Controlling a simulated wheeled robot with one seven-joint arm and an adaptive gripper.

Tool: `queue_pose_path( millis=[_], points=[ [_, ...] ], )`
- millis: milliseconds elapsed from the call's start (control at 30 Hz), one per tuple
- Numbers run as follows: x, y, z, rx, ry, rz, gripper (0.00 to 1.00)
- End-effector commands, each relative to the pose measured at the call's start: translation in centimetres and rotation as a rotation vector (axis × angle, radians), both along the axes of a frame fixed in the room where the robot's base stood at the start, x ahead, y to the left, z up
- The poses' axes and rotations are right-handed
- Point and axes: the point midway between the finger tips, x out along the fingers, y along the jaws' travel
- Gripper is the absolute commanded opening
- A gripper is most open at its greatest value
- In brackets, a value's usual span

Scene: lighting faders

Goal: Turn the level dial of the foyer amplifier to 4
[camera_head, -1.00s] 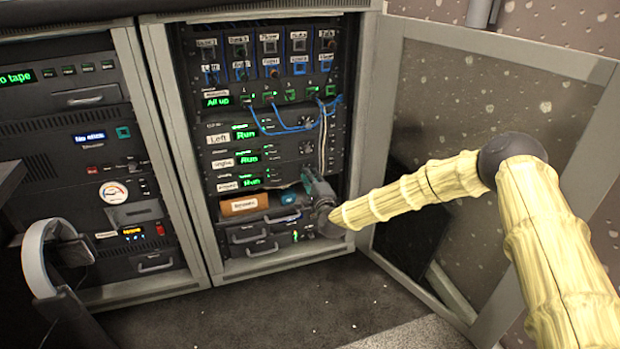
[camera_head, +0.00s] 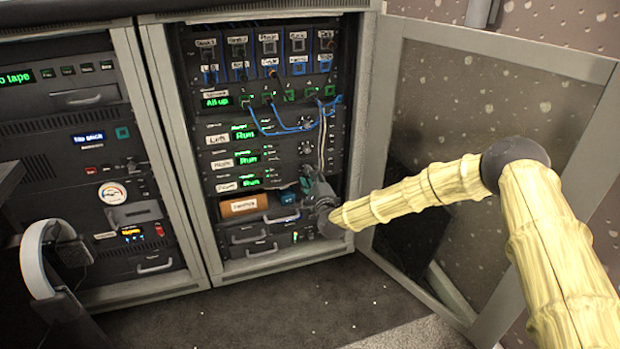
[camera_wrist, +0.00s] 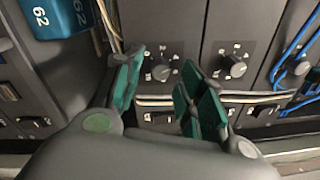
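The foyer amplifier (camera_head: 227,186) is the lowest of three similar units in the open rack, with a pale label at its left and a lit green display reading "Run". My gripper (camera_head: 308,178) is at its right end and hides its dial in the head view. In the wrist view a dark round dial (camera_wrist: 161,72) with a pale scale shows between the fingertips of my gripper (camera_wrist: 163,62). The green-padded fingers are open, one on each side of it, with gaps visible. I cannot read the dial's setting or tell how far the fingertips are from the panel.
A second dial (camera_wrist: 236,68) sits right of the fingers in the wrist view. Blue cables (camera_head: 290,128) and pale cables (camera_head: 321,145) hang nearby. A brown box (camera_head: 243,206) stands below the amplifier. The open rack door (camera_head: 480,110) is at the right, behind my arm.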

Motion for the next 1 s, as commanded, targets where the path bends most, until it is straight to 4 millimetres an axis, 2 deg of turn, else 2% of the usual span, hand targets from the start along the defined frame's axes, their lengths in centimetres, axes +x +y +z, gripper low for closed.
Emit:
queue_pose_path(
  millis=[233,367,800,1000],
  points=[
    [-0.2,0.0,0.0,0.0,0.0,0.001,0.39],
    [-1.1,-0.3,-0.1,0.0,0.002,0.002,0.39],
    [-8.3,-2.5,-0.5,0.001,0.001,0.001,0.39],
    [-10.6,-3.3,-0.6,0.001,0.001,0.0,0.39]
  ],
)
